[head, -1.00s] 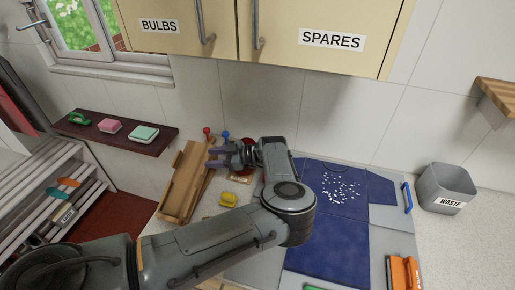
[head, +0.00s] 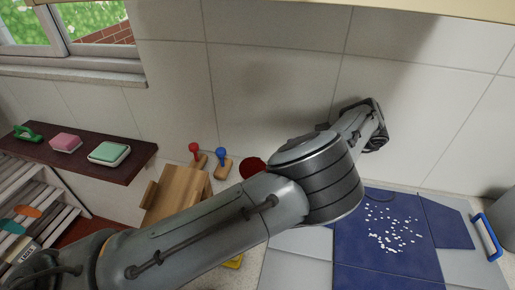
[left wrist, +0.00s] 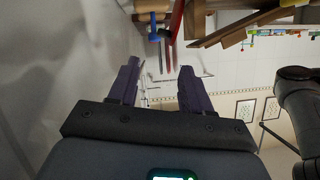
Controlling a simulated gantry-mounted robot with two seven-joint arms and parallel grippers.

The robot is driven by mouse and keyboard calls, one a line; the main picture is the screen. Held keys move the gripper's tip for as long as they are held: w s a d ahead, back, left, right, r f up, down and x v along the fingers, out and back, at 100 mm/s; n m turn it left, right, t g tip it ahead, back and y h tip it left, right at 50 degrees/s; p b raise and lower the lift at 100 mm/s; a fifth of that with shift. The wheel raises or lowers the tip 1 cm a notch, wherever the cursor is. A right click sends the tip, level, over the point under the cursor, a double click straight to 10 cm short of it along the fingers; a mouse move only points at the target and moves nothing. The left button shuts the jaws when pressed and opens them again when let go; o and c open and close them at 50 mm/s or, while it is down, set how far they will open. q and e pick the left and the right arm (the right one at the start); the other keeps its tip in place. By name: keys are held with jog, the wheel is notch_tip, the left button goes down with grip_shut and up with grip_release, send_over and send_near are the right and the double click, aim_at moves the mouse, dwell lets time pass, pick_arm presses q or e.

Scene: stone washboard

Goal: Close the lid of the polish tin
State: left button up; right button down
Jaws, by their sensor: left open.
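A dark red round thing (head: 252,167), which looks like the raised lid of the polish tin, shows behind my left arm in the head view. The tin's body is hidden there. In the left wrist view a red upright piece (left wrist: 177,20) shows at the top, just beyond the fingers; I cannot tell if it is the lid. My left gripper (left wrist: 157,75) is open and empty, its two dark fingers apart. My right gripper is in neither view.
A red-knobbed stamp (head: 194,150) and a blue-knobbed stamp (head: 221,156) stand by a wooden rack (head: 175,192). The tiled wall (head: 270,80) rises close behind.

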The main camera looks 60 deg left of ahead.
pick_arm(q)
jog(key=shift+d+b+x, duration=0.25)
jog(key=shift+b+x, duration=1.05)
jog(key=shift+x, duration=4)
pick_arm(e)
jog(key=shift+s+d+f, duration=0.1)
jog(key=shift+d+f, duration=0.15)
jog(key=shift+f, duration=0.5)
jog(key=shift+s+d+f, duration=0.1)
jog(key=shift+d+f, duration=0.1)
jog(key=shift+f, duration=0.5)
pick_arm(q)
jog(key=shift+s+f, duration=0.1)
jog(key=shift+f, duration=0.05)
grip_shut()
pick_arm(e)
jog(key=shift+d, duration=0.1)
